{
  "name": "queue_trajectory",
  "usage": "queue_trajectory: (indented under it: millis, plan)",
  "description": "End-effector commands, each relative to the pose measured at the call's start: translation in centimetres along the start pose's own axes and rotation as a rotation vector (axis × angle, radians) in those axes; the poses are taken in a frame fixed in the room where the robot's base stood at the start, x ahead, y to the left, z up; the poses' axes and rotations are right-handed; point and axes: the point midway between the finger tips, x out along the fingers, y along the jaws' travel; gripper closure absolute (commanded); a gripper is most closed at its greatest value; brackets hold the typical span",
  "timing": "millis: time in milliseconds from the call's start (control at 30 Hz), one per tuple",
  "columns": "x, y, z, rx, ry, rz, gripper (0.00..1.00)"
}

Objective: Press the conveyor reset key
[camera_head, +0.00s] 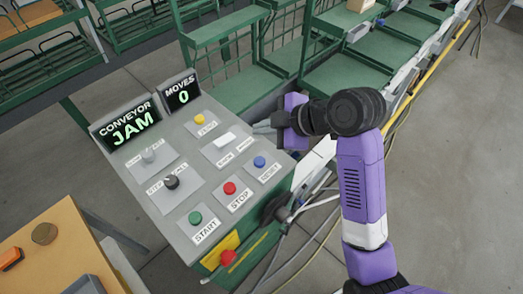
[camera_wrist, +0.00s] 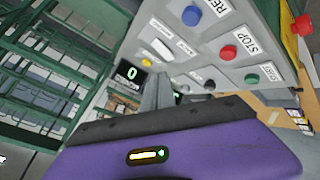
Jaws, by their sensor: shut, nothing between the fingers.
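The blue reset key (camera_head: 259,162) sits on a plate labelled RESET, at the right side of the sloped grey control panel (camera_head: 190,225). In the wrist view the blue key (camera_wrist: 191,15) is near the top, its label partly cut off. My gripper (camera_head: 258,127) is shut and empty, above the panel's right edge beside the white rocker switch, apart from the blue key. In the wrist view its fingers (camera_wrist: 156,92) point toward the panel. The conveyor display (camera_head: 130,125) reads CONVEYOR JAM, and the moves display (camera_head: 182,93) reads 0.
Close by are the red STOP button (camera_head: 229,188), green START button (camera_head: 195,218), yellow button (camera_head: 199,119), white switch (camera_head: 225,139), black knob (camera_head: 171,182) and grey knob (camera_head: 148,155). A red emergency button (camera_head: 228,257) is on the front. A wooden table (camera_head: 75,255) stands lower left.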

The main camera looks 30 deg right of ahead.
Motion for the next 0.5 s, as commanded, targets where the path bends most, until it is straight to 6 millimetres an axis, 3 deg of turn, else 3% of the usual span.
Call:
queue_trajectory:
  millis: [100, 500]
  plan:
    - [-0.03, -0.90, 0.24, -0.051, -0.009, -0.037, 1.00]
    - [0.03, -0.92, 0.28, -0.063, -0.009, -0.035, 1.00]
